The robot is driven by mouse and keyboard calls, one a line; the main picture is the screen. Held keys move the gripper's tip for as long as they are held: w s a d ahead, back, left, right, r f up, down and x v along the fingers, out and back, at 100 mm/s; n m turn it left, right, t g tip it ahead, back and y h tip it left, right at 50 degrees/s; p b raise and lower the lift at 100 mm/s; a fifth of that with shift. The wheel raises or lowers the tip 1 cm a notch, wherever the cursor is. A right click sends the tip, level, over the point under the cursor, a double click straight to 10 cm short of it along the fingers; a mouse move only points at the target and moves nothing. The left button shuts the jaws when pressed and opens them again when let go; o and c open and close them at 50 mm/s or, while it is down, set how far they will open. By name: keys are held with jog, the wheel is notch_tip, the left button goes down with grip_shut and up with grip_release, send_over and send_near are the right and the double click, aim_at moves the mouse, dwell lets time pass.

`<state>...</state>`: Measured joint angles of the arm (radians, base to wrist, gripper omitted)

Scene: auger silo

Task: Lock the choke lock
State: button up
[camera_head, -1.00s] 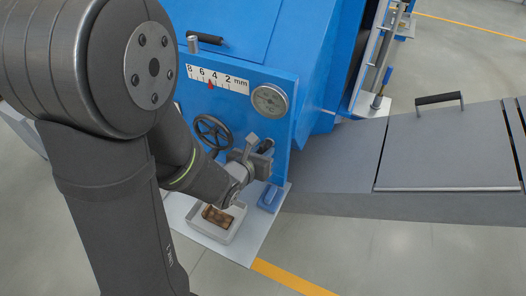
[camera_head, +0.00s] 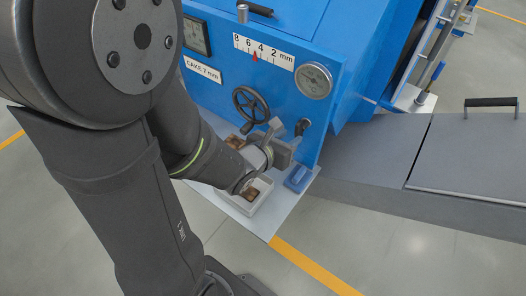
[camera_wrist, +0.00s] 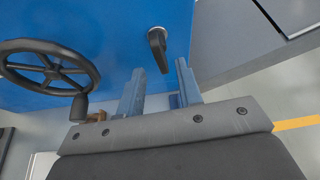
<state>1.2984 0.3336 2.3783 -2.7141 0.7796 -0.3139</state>
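A small black lever (camera_head: 304,126), which looks like the choke lock, sticks out of the blue panel (camera_head: 215,85), below the round gauge and right of the handwheel (camera_head: 250,103). In the wrist view the lever (camera_wrist: 157,46) hangs down from its round pivot, tilted slightly. The handwheel (camera_wrist: 48,66) is at left there. My gripper (camera_wrist: 160,78) is open, its two fingers apart with nothing between them. The lever is beyond the fingertips, roughly in line with the gap, and looks apart from them. In the head view my gripper (camera_head: 287,140) is just below and left of the lever.
A pale tray (camera_head: 262,205) with brown pieces stands on the ledge below my gripper, partly hidden by my arm. A blue object (camera_head: 299,178) lies right of it. The panel carries a millimetre scale (camera_head: 262,52) and a gauge (camera_head: 314,80). A grey covered chute (camera_head: 385,165) is at right.

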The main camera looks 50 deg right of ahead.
jog(key=v, duration=1.1)
jog(key=shift+a, duration=0.2)
jog(key=shift+r, duration=0.1)
jog(key=shift+d+r, duration=0.15)
jog(key=shift+d, duration=0.05)
jog(key=c, duration=0.6)
jog(key=d+r+m+g, duration=0.1)
jog(key=m, duration=0.2)
jog(key=d+r+m+g, duration=0.1)
jog(key=d+m, duration=0.1)
jog(key=m, duration=0.1)
jog(key=d+r+m, duration=0.1)
jog(key=d+m, duration=0.1)
jog(key=m, duration=0.1)
jog(key=shift+s+r+g, duration=0.1)
jog(key=shift+s+g, duration=0.15)
jog(key=shift+g, duration=0.15)
grip_shut()
jog(key=w+d+r+m+g+y, duration=0.1)
jog(key=w+d+m+y, duration=0.25)
jog(key=m, duration=1.15)
jog(key=w+d+m+g+y, duration=0.15)
jog(key=w+m+y, duration=0.3)
jog(key=m, duration=0.95)
jog(key=x, duration=1)
jog(key=shift+y, duration=0.3)
